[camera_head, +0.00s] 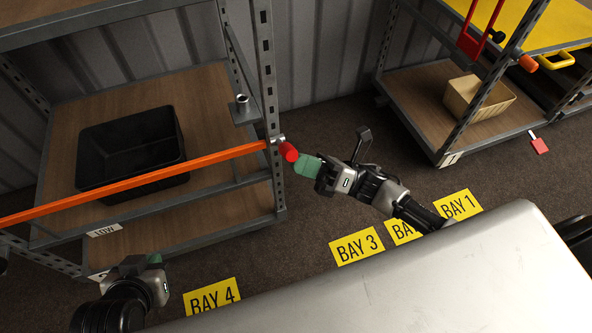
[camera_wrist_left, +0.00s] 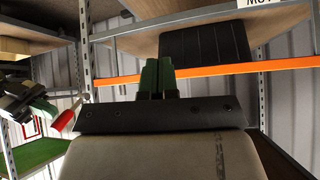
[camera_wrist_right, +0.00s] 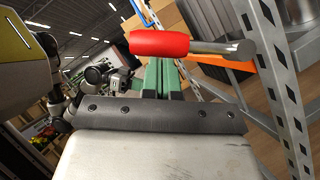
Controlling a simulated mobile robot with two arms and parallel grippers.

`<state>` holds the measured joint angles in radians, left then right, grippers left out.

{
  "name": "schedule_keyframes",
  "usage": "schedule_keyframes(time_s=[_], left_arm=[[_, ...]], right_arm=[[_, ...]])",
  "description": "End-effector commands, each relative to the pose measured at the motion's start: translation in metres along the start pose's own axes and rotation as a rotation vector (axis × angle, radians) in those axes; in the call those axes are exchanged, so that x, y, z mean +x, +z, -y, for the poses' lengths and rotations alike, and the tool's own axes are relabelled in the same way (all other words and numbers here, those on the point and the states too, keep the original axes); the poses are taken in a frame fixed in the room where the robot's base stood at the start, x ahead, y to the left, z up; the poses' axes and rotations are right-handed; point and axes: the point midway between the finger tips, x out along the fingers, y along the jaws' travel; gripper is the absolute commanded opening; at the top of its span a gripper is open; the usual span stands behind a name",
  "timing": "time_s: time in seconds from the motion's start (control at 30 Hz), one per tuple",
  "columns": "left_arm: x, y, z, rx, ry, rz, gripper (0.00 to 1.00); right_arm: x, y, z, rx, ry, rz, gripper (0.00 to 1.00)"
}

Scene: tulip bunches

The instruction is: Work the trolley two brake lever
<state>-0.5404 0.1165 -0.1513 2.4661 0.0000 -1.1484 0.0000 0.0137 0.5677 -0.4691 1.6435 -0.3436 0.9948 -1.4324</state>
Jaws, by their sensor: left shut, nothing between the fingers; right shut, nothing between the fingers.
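A red-handled lever (camera_head: 289,152) sticks out from the upright post of the left rack, at the end of the orange bar. It is large in the right wrist view (camera_wrist_right: 160,43), on a grey metal rod, and also shows in the left wrist view (camera_wrist_left: 64,121). My right gripper (camera_head: 304,165) is shut and empty, its green fingertips close beside the red handle; I cannot tell whether they touch. My left gripper (camera_head: 152,260) is shut and empty, low at the left, away from the lever. No label reading trolley two is legible, so I cannot tell which lever that is.
An orange bar (camera_head: 140,180) crosses the left rack before a black bin (camera_head: 128,150). Yellow floor labels include BAY 4 (camera_head: 212,297) and BAY 3 (camera_head: 356,247).

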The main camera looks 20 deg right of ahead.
Motion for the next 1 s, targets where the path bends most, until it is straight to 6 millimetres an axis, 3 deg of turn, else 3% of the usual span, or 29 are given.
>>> schedule_keyframes(time_s=[0.77, 1.0], left_arm=[[-0.001, 0.007, 0.001, -0.001, -0.002, 0.041, 0.00], [0.006, -0.017, -0.003, 0.002, 0.007, -0.125, 0.00]], right_arm=[[0.000, 0.000, 0.000, 0.008, -0.005, 0.000, 0.00], [-0.004, -0.003, 0.006, 0.008, -0.005, 0.000, 0.00]])
